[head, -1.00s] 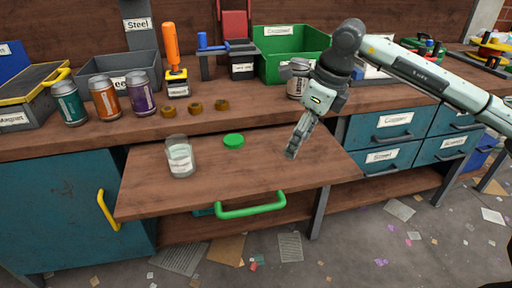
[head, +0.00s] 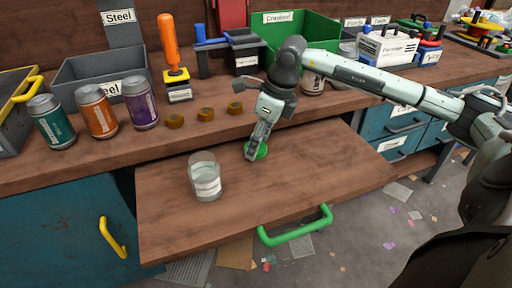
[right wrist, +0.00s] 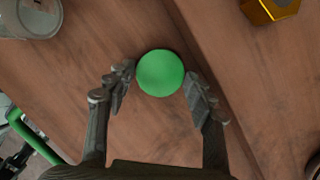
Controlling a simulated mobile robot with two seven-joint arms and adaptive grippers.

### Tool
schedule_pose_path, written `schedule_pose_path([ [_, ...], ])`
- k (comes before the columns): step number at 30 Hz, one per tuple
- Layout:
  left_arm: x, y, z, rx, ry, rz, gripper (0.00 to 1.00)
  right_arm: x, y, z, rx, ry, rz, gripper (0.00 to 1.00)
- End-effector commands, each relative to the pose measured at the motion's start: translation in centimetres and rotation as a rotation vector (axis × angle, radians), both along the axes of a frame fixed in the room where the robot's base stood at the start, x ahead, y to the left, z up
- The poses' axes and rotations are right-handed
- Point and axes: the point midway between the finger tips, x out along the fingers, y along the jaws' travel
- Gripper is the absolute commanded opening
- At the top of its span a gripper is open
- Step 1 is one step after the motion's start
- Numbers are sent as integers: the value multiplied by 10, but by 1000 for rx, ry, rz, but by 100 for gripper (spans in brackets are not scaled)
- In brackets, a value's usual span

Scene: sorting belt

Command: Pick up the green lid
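The green lid (head: 259,151) is a small round disc lying on the pulled-out wooden board, partly hidden behind my right gripper (head: 254,152) in the head view. In the right wrist view the lid (right wrist: 160,73) lies between the two fingertips of my right gripper (right wrist: 160,84). The fingers are apart, one on each side of the lid, with a small gap on the left; on the right the fingertip is very close, and I cannot tell if it touches. My left gripper is not in view.
A glass jar (head: 205,180) stands on the board left of the lid and also shows in the right wrist view (right wrist: 30,14). Several cans and brass nuts (head: 206,114) stand on the bench behind. The board's front with its green handle (head: 296,232) is clear.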

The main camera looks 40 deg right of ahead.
Motion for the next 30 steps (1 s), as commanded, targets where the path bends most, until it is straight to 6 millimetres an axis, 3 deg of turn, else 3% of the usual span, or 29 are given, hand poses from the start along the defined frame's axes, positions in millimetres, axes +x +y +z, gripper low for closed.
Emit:
schedule_pose_path([
  [15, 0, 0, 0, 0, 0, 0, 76, 0, 0, 4, 0, -1, 0, 39],
  [20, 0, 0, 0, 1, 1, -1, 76, 1, 0, 20, 0, -5, 0, 39],
  [24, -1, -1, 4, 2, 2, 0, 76, 1, 1, 45, 0, -7, 2, 39],
  [30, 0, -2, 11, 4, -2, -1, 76, -21, 44, 70, 1, -6, 9, 39],
])
